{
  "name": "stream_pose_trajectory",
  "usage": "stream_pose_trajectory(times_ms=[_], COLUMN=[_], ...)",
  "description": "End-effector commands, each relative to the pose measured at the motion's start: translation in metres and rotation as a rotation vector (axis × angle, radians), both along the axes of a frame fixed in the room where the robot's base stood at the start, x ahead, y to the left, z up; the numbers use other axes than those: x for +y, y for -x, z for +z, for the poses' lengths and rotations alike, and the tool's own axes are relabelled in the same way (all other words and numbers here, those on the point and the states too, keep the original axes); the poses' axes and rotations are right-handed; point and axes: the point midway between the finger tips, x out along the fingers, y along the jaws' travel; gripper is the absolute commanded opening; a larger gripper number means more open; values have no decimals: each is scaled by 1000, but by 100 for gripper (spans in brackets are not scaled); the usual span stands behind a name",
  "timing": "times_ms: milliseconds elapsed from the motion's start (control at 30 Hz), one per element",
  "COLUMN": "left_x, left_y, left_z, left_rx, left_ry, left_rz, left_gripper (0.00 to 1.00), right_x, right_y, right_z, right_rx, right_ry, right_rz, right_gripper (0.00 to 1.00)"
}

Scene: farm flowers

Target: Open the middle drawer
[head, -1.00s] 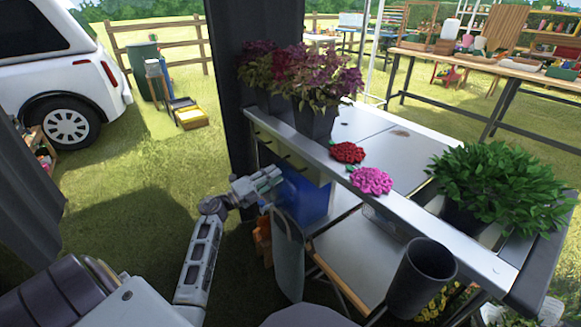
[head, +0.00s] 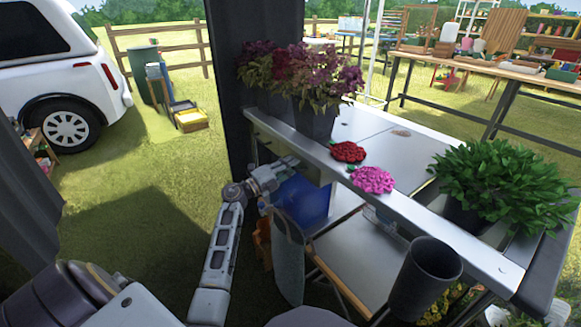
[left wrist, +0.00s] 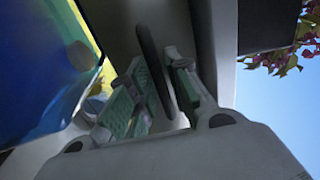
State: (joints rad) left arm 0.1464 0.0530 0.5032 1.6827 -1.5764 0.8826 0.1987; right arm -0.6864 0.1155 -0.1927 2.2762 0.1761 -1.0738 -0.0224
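In the left wrist view, a dark bar handle (left wrist: 149,52) runs between the two green-padded fingers (left wrist: 163,92). The fingers stand apart around the handle, with a gap on the right finger's side. No drawer visibly stands out from the unit. My right gripper is not in view.
A blue container (head: 303,200) stands below the drawers; it also fills the left of the left wrist view (left wrist: 40,70). A potted purple plant (head: 318,120), red flower (head: 348,152) and pink flower (head: 373,180) are on the table. Grass left of my arm is open.

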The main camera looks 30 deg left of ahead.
Motion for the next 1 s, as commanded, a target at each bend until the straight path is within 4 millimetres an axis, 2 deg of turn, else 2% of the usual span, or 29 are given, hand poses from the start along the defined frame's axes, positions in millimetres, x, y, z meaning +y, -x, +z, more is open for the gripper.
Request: stream_pose_trajectory(times_ms=[300, 433, 467, 1000], left_x=[0, 0, 0, 2], left_y=[-1, -1, -1, 4], left_z=[0, 0, 0, 0], left_rx=[0, 0, 0, 1], left_ry=[0, 0, -1, -2], left_rz=[0, 0, 0, 0], left_gripper=[18, 1, 0, 0], right_x=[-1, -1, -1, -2], right_y=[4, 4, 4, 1], right_z=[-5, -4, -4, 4], right_rx=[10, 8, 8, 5], right_ry=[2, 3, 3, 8], right_rz=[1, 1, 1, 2], right_gripper=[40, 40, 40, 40])
